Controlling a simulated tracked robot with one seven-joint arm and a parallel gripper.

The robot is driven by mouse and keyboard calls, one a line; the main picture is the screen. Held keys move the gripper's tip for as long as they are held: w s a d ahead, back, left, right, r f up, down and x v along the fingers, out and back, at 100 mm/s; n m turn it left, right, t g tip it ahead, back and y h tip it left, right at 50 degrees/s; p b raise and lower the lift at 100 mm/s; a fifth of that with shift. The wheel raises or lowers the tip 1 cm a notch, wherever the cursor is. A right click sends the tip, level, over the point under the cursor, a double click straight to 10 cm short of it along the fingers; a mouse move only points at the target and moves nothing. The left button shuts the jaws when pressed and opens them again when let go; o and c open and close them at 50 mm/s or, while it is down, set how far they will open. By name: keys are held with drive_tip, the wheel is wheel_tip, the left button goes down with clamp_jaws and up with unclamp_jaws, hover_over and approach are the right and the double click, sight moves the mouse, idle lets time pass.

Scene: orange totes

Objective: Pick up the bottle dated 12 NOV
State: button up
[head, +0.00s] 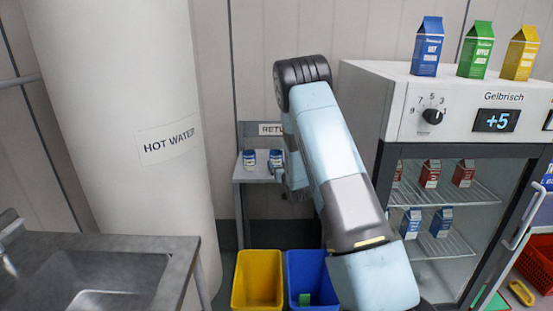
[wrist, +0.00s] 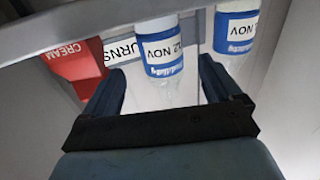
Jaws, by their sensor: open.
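Two white bottles with blue labels stand side by side on a grey shelf stand in the head view, a left bottle (head: 249,158) and a right bottle (head: 275,158). In the wrist view, one bottle (wrist: 163,50) shows between my open fingers, its label reading about 12 NOV, first digit unclear. The other bottle (wrist: 235,33) is outside the right finger, its label also ending in 2 NOV. My gripper (wrist: 160,72) is open; I cannot tell whether its fingers touch the bottle. In the head view my arm partly hides the gripper.
A red CREAM carton (wrist: 75,60) is left of the fingers in the wrist view. The shelf (head: 245,176) has a returns sign (head: 268,129). Yellow (head: 257,280) and blue bins stand below. A fridge (head: 440,120) is right, a hot water tank (head: 120,90) left.

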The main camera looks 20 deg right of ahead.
sight(278, 143)
drive_tip(key=shift+w+a, duration=0.1)
drive_tip(key=shift+w, duration=3.75)
drive_tip(key=c, duration=1.1)
drive_tip(key=shift+r, duration=0.15)
drive_tip(key=shift+r, duration=1.05)
drive_tip(key=s+r, duration=0.1)
drive_tip(key=r, duration=0.1)
drive_tip(key=s+r, duration=0.4)
drive_tip(key=shift+a+r, duration=0.15)
drive_tip(key=shift+r, duration=0.15)
drive_tip(key=shift+s+a+r, duration=0.1)
drive_tip(key=shift+s+r, duration=0.55)
drive_tip(key=shift+s, duration=0.8)
drive_tip(key=shift+s+a+r, duration=0.1)
drive_tip(key=shift+s+r, duration=0.55)
drive_tip(key=shift+s, duration=0.85)
drive_tip(key=shift+s+a+r, duration=0.1)
drive_tip(key=shift+s+r, duration=0.55)
drive_tip(key=shift+s, duration=0.8)
